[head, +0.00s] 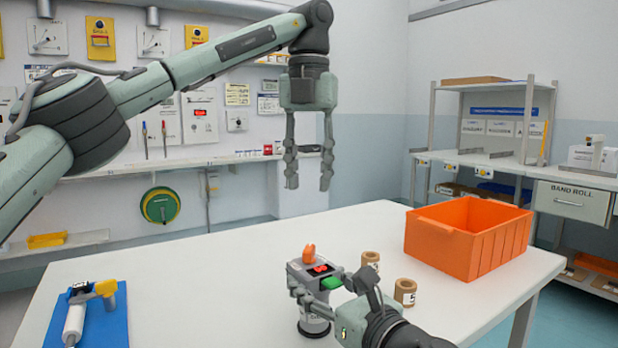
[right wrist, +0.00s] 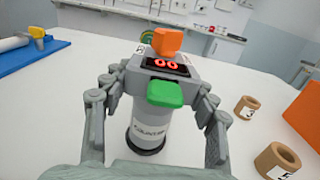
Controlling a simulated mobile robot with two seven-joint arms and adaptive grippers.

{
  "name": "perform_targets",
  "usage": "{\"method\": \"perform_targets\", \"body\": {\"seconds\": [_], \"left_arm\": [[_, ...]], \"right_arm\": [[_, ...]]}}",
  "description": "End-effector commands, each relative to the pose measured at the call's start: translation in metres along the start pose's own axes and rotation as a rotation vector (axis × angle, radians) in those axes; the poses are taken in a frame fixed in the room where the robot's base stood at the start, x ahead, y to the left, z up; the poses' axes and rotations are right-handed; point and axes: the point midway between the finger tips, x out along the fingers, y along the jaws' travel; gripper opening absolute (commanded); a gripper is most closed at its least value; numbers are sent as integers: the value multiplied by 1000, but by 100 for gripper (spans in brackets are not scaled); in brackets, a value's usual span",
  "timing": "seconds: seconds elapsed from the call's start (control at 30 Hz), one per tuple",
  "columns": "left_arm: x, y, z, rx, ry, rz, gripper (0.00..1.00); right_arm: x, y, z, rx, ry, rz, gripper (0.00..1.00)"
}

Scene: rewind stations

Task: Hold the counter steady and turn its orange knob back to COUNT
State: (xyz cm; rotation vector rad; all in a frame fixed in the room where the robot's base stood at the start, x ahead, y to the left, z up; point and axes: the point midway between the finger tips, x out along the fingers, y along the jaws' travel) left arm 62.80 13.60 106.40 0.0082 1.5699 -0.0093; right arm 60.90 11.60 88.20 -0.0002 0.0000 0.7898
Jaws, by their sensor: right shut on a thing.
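The counter (head: 316,285) stands upright on the white table, a grey body with a red-lit display and a green tab at its front. Its orange knob (head: 309,253) sits on top at the back; the knob also shows in the right wrist view (right wrist: 167,42). My right gripper (head: 314,297) is shut on the counter, with one finger on each side of its body in the right wrist view (right wrist: 157,100). My left gripper (head: 309,183) hangs in the air, fingers down, open and empty, above and behind the counter. The knob's exact pointing mark is too small to tell.
Two brown numbered rolls (head: 405,292) stand right of the counter. An orange crate (head: 470,240) sits at the table's right. A blue mat (head: 100,322) with a white and yellow tool lies at the left. The table between mat and counter is clear.

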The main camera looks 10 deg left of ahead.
Motion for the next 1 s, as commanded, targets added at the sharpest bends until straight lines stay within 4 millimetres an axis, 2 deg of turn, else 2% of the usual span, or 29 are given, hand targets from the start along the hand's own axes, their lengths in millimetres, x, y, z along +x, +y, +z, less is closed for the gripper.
{"method": "perform_targets", "body": {"seconds": [0.1,0.13,0.3,0.63,0.73,0.87,1.0], "left_arm": [[0,0,0,0,0,0,34],[0,0,0,0,0,0,34],[0,0,0,0,0,0,34],[0,0,0,0,0,0,34],[0,0,0,0,0,0,34],[0,0,0,0,0,0,34],[0,0,0,0,0,0,34]], "right_arm": [[0,0,-1,1,1,0,24],[0,0,-1,1,1,0,59],[0,0,0,0,1,0,80],[-1,0,0,0,0,0,82],[-7,0,0,0,0,0,82],[-28,-1,-1,1,2,-1,82],[-59,-1,-1,1,2,-1,82]]}}
